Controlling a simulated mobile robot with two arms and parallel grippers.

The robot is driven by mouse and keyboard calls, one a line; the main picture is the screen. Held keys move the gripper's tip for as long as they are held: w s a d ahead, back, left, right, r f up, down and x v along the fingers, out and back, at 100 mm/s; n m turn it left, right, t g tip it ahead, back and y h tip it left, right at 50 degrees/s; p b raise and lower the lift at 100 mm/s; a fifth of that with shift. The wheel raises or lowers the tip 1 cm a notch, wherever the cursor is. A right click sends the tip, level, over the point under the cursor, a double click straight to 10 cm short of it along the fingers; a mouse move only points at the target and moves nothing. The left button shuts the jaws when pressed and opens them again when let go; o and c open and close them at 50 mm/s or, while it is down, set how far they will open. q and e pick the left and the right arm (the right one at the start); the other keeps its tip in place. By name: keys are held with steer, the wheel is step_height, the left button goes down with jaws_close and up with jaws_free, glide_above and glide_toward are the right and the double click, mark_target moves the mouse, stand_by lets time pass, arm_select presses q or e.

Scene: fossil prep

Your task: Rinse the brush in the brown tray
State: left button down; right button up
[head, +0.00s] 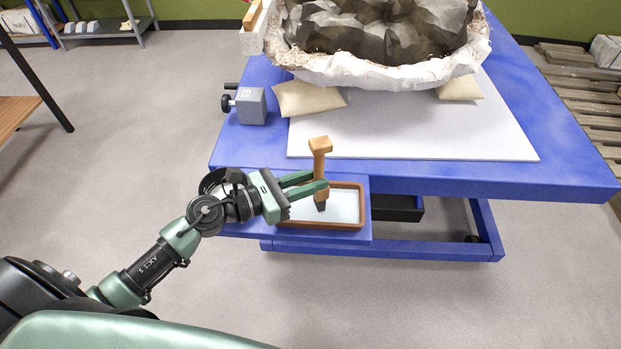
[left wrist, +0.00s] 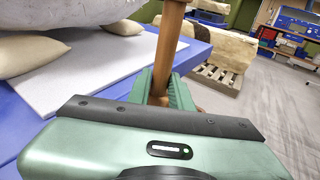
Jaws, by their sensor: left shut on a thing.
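The brush (head: 320,160) has a wooden handle with a wider top and a dark lower end. It stands about upright over the brown tray (head: 363,205), which has a brown rim and a pale inside. My left gripper (head: 322,188) is shut on the brush handle from the left. The dark end appears at or just above the tray's pale inside; I cannot tell whether it touches. In the left wrist view the handle (left wrist: 168,45) rises between the green fingers (left wrist: 160,88), and its lower part and the tray are hidden. My right gripper is not in view.
The tray sits on a blue side shelf at the front of the blue table (head: 570,160). A large fossil in a white jacket (head: 380,72) rests behind on a white mat (head: 420,138) with tan cushions (head: 308,97). A grey box (head: 251,106) stands at the left edge.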

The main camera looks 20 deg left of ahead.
arm_select(q)
steer(key=shift+a, duration=0.1)
steer(key=shift+s+a+b, duration=0.2)
steer(key=shift+a+b, duration=0.2)
steer(key=shift+a, duration=0.1)
steer(key=shift+d, duration=0.15)
steer(key=shift+w+d+p, duration=0.2)
steer(key=shift+d+p, duration=0.2)
steer(key=shift+d, duration=0.05)
steer(key=shift+s+a+b, duration=0.2)
steer(key=shift+a+b, duration=0.25)
steer(key=shift+a, duration=0.15)
